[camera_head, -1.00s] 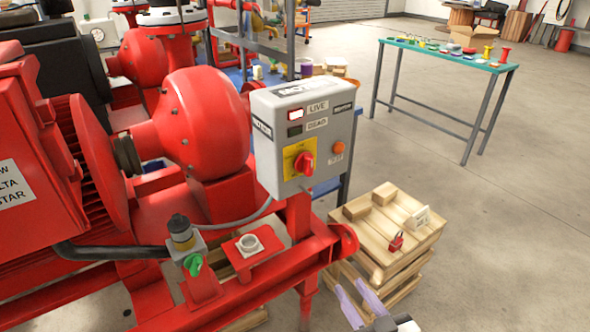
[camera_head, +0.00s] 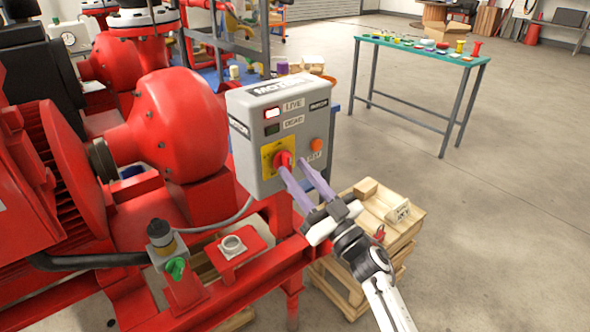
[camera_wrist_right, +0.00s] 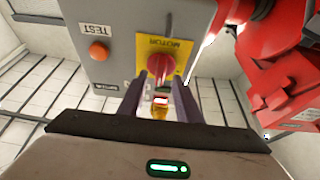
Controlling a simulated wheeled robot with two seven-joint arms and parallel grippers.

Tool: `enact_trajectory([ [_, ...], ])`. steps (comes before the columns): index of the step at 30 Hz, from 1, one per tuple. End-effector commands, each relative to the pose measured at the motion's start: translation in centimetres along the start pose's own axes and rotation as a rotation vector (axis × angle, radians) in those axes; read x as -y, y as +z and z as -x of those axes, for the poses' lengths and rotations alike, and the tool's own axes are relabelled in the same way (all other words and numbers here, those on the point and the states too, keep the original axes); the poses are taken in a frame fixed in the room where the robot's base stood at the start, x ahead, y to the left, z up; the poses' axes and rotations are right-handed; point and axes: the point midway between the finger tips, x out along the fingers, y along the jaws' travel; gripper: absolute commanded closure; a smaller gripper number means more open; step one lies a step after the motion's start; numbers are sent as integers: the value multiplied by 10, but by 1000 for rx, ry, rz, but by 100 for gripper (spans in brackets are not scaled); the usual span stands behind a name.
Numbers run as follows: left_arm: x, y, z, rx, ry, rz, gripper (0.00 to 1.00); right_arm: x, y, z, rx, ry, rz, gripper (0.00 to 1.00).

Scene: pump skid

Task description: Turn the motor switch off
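The motor switch is a red rotary knob (camera_head: 284,160) on a yellow plate (camera_head: 267,153), on the front of a grey control box (camera_head: 243,160). In the right wrist view the knob (camera_wrist_right: 160,67) shows just beyond and between my fingertips; I cannot tell whether they touch it. The LIVE lamp (camera_head: 272,113) looks lit and the lamp below it (camera_head: 272,129) dark. An orange TEST button (camera_head: 316,145) is to the knob's right. My right gripper (camera_head: 293,165) is open, its purple fingers apart at the box front. My left gripper is not in view.
Red pump machinery (camera_head: 180,130) stands left of the box. A red padlock (camera_head: 379,232) and a white tag (camera_head: 398,210) are on wooden pallets (camera_head: 420,222) at lower right. A green-topped table (camera_head: 400,42) stands farther back, with open floor around it.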

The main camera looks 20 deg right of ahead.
Motion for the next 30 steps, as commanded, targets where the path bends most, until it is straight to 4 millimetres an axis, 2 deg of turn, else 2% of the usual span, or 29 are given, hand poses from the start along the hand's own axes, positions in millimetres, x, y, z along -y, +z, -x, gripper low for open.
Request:
enact_trajectory([
  [4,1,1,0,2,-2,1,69,0,0,-11,0,1,1,69],
  [13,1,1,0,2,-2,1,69,0,0,-13,1,1,0,69],
  [18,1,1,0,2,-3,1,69,0,0,-13,1,1,0,97],
  [19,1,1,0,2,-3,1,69,0,0,-13,1,1,1,100],
  [30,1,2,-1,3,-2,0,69,0,1,-13,2,-18,41,100],
])
